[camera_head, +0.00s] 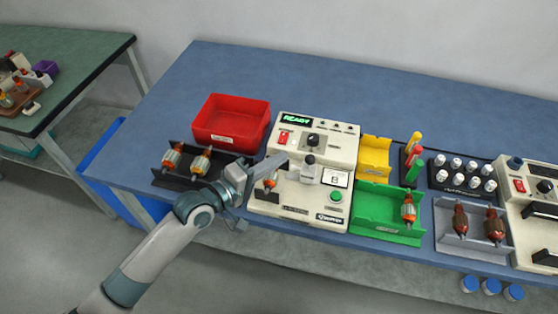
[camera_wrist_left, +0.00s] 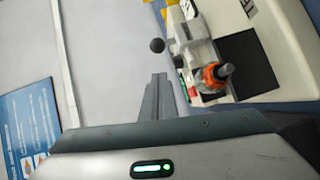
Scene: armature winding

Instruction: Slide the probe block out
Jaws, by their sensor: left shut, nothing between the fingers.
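The cream tester (camera_head: 297,213) stands mid-table, its green display reading READY. The grey probe block (camera_head: 309,173) with a black knob sits on its deck; an armature (camera_head: 270,181) lies in the holder to its left. My left gripper (camera_head: 272,164) is shut and empty, reaching over the tester's left side toward the block. In the left wrist view, the shut fingers (camera_wrist_left: 158,88) point at the black ball knob (camera_wrist_left: 157,45), apart from it in the picture; the gap in depth is unclear. The armature (camera_wrist_left: 214,76) shows to their right. My right gripper is out of view.
A red bin (camera_head: 231,122) stands behind my left wrist, and a black rack (camera_head: 180,170) with two armatures is left of it. A green tray (camera_head: 385,213) with one armature and a yellow bin (camera_head: 375,157) are right of the tester. The table edge is in front.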

